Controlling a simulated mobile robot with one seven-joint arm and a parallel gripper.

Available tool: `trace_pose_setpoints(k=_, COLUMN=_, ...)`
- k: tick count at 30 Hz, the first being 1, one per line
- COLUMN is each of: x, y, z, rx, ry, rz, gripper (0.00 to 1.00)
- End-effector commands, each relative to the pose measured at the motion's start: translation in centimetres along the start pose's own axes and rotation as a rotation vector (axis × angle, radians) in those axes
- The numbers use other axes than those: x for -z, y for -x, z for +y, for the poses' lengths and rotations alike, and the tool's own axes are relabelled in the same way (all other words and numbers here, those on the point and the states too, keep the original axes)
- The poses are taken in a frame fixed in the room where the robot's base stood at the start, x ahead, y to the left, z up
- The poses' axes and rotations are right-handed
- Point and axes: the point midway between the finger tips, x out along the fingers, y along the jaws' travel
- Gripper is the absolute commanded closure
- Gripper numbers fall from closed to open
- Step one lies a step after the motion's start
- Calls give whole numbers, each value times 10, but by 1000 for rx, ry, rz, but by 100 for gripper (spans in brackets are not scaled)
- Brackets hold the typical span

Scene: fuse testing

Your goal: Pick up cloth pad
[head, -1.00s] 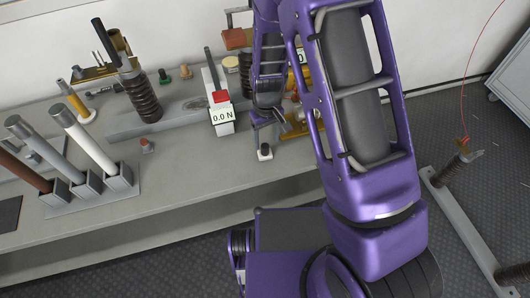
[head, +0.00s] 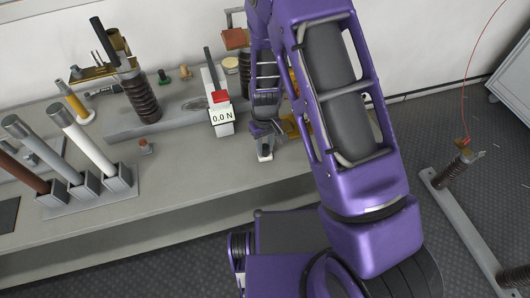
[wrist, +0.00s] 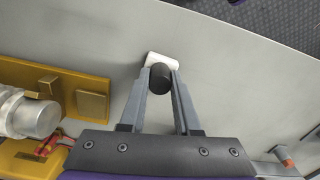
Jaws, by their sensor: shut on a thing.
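The cloth pad (head: 265,157) is a small white block with a dark knob-like handle, near the front edge of the grey workbench. In the wrist view its white part (wrist: 161,60) shows just beyond the fingertips, and the black handle stands between the fingers. My gripper (wrist: 160,78) is shut on the black handle. In the head view my gripper (head: 264,138) is right above the pad and hides its top. The pad is at or very close to the bench top; I cannot tell whether it touches.
A box reading 0.0 N (head: 221,115) stands just left of my gripper. A yellow fixture (wrist: 92,105) with a metal cylinder (wrist: 32,115) is close by in the wrist view. Fuse tubes (head: 88,140) stand in holders at left. The bench front (head: 200,185) is clear.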

Motion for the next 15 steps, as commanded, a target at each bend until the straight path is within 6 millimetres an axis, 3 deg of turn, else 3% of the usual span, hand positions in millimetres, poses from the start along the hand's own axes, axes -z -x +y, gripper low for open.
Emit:
trace_pose_setpoints(k=11, x=0, y=2, z=0, rx=0, ry=0, rz=1, gripper=100)
trace_pose_setpoints(k=15, x=1, y=18, z=0, rx=0, ry=1, rz=4, gripper=100)
